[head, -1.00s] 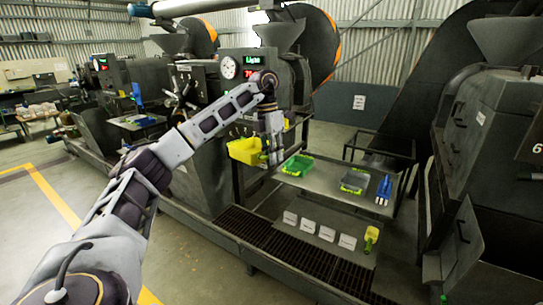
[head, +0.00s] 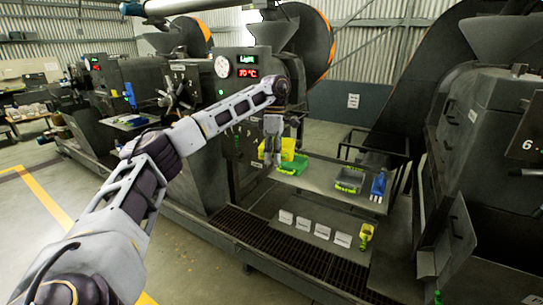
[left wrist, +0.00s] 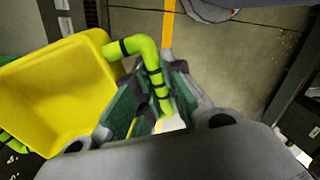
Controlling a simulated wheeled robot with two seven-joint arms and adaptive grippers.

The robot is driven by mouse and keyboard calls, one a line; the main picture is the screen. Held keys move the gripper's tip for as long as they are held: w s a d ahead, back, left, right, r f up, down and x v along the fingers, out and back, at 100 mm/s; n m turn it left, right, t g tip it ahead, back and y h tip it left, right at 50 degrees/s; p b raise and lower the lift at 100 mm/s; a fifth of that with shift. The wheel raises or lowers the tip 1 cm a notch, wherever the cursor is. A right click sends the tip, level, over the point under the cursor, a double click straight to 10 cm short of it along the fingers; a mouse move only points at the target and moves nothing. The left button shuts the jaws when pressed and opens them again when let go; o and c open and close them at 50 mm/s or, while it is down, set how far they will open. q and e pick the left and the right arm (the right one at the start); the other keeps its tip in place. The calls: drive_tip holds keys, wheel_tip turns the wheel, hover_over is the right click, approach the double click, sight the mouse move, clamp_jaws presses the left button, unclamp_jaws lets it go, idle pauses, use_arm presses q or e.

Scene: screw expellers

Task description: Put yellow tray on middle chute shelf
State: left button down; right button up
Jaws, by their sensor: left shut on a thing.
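The yellow tray (head: 288,147) is in the head view, partly hidden behind my left gripper (head: 273,150). My left gripper is shut on the tray's light-green handle, which shows in the left wrist view (left wrist: 150,60) between the fingers (left wrist: 155,100). The yellow tray's body (left wrist: 55,90) extends to the left there. In the head view the tray overlaps the back of a green tray (head: 292,168) on the grey chute shelf (head: 322,180). I cannot tell whether the yellow tray touches the shelf or the green tray. My right gripper is not in view.
A grey tray with a green handle (head: 350,178) and a blue tool (head: 378,187) occupy the shelf's right part. Below lie several white cards (head: 303,223) and a yellow scoop (head: 366,236). Dark machines stand on both sides. The shelf between the green and grey trays is bare.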

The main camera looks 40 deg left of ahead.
use_arm(q)
drive_tip(key=d+f+m+y, duration=0.1)
drive_tip(key=d+f+m, duration=0.2)
drive_tip(key=f+m, duration=0.5)
drive_tip(key=w+d+f+m+t+y, duration=0.1)
drive_tip(key=d+f+m, duration=0.3)
drive_tip(key=f, duration=0.5)
drive_tip(key=d+f+m+y, duration=0.1)
drive_tip(key=d+f+m, duration=0.1)
drive_tip(key=f+m, duration=0.65)
drive_tip(key=s+d+f+m, duration=0.1)
drive_tip(key=s+d+f, duration=0.5)
drive_tip(key=f, duration=0.4)
drive_tip(key=s+d+f+m+t, duration=0.1)
drive_tip(key=s+d+f+m, duration=0.1)
drive_tip(key=s+d+f, duration=0.5)
wheel_tip(320, 180, down, 3)
drive_tip(key=shift+s+f, duration=0.1)
drive_tip(key=shift+s, duration=1.15)
drive_tip(key=shift+a, duration=0.15)
